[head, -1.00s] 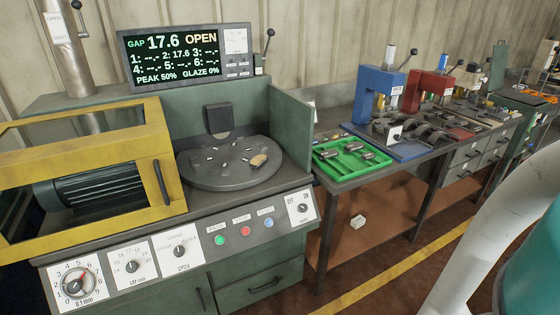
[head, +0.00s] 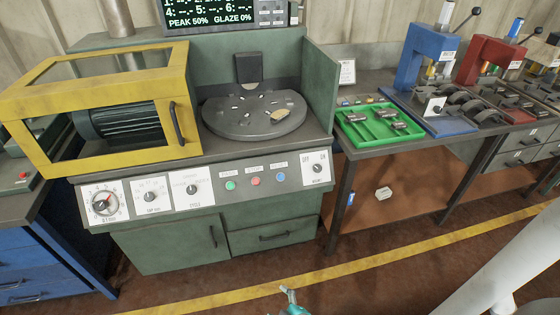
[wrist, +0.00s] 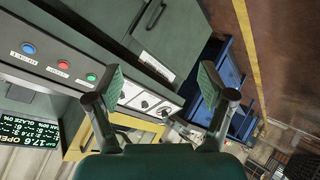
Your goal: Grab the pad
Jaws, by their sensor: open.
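A small tan pad (head: 281,115) lies near the right rim of the round grey turntable (head: 235,128) on the green machine, among small dark slots and light marks. My gripper (wrist: 160,84) shows in the wrist view, its two fingers wide apart with green ribbed tips and nothing between them. The wrist view looks at the machine's front panel, turned over, and does not show the pad. In the head view only a small teal piece of my arm's end shows at the bottom edge, well below and apart from the turntable.
A yellow-framed guard (head: 178,125) stands left of the turntable and a green side wall (head: 321,90) right of it. A green tray (head: 378,138) with metal parts sits on the right bench. A pale block (head: 383,193) lies below that bench. Floor in front is clear.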

